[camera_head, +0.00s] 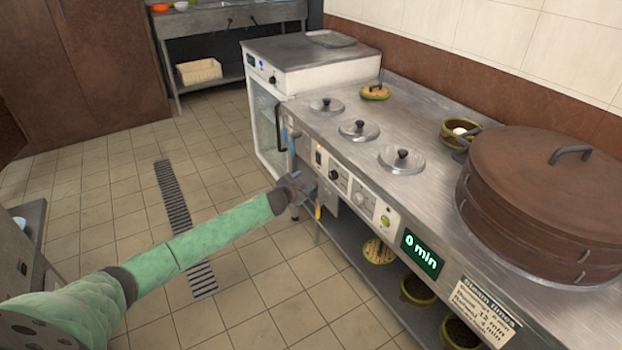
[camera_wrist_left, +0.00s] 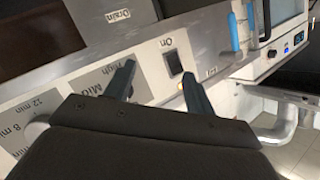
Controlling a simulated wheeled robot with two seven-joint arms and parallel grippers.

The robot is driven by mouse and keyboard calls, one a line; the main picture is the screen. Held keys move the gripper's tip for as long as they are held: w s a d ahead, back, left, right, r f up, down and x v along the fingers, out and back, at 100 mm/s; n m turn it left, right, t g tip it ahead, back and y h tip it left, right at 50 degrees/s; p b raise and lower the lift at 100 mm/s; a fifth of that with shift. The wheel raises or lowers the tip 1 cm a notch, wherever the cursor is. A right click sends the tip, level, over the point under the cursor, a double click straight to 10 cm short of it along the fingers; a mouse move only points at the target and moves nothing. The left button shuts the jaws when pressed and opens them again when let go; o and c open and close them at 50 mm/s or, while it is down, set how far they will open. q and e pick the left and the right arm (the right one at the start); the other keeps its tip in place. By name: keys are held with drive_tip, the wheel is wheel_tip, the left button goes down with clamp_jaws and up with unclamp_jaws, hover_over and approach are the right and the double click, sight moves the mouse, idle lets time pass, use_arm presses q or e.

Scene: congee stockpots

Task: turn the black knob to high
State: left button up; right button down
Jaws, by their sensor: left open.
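The black knob (camera_head: 335,175) sits on the light control panel along the stove counter's front, between a switch and a white dial. In the wrist view the knob cannot be made out clearly; the panel's High and Mid lettering (camera_wrist_left: 98,78) shows beside one finger. My left gripper (camera_head: 309,188) is close in front of the panel, at the knob's left in the head view. Its two dark fingers (camera_wrist_left: 158,85) are spread apart with nothing seen between them but panel. Whether a finger touches the panel cannot be told. My right gripper is not in view.
The On switch (camera_wrist_left: 173,63) and blue-handled taps (camera_wrist_left: 234,31) are near the fingers. A white timer dial (camera_head: 360,197) and green button (camera_head: 385,221) are to the right. Lidded wells (camera_head: 358,130) and a big brown steamer (camera_head: 545,190) are on top.

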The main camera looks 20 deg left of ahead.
use_arm(q)
drive_tip(key=f+h, duration=0.1)
drive_tip(key=h, duration=0.2)
drive_tip(key=m+h, duration=0.1)
drive_tip(key=h, duration=0.4)
approach(331, 176)
drive_tip(key=shift+f+x, duration=0.2)
drive_tip(key=shift+x, duration=3.95)
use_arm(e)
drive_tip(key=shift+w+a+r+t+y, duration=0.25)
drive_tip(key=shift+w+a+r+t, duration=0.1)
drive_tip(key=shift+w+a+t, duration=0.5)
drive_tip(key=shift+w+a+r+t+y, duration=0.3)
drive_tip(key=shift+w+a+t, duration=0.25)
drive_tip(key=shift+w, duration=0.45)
use_arm(q)
drive_tip(key=shift+a, duration=0.15)
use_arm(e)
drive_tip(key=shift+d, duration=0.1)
use_arm(q)
drive_tip(key=c, duration=1)
